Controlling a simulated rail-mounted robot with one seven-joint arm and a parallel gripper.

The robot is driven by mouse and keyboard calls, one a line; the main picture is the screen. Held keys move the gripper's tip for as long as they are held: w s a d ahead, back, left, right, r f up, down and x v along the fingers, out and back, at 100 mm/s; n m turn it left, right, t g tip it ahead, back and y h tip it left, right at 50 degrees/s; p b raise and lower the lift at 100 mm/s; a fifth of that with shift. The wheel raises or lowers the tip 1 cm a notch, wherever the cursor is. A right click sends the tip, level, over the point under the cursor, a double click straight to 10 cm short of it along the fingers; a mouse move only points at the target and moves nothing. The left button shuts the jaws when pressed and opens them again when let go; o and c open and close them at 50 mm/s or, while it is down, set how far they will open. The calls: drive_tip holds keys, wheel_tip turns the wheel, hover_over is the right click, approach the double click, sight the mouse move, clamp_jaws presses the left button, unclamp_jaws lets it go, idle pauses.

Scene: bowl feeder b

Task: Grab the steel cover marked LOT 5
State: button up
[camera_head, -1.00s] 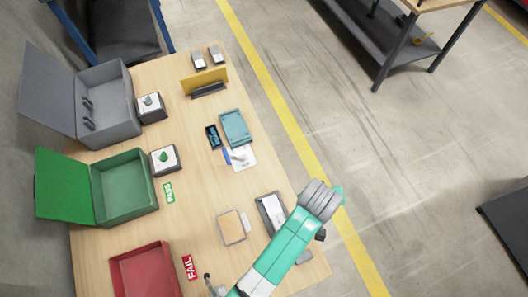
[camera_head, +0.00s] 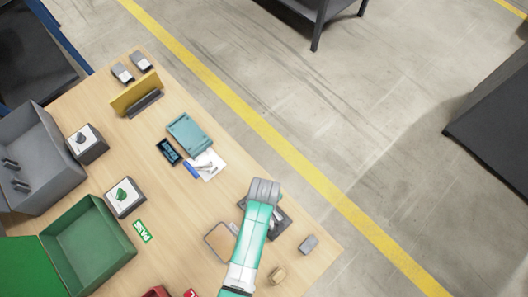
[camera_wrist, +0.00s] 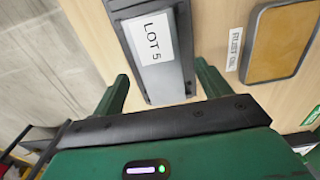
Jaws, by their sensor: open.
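The steel cover marked LOT 5 (camera_wrist: 176,77) is a long grey plate with a white label, seen in the wrist view. My gripper (camera_wrist: 162,72) is open, with one green finger on each side of the cover's near end. The fingers look apart from the cover, and I cannot tell how far above it they are. In the head view, the dark piece at the cover's place (camera_head: 282,223) is largely hidden under my arm, and my fingers are hidden there.
A tan pad in a grey frame (camera_wrist: 277,45) lies right of the cover, with a small printed label (camera_wrist: 234,49) between. A grey block (camera_head: 308,244) and a small tan piece (camera_head: 277,274) lie near the table's edge. Green (camera_head: 90,240) and grey (camera_head: 45,170) bins stand left.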

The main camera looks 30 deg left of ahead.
wheel_tip(320, 180, down, 2)
drive_tip(key=shift+f, duration=0.25)
drive_tip(key=shift+r, duration=0.1)
drive_tip(key=shift+c, duration=0.5)
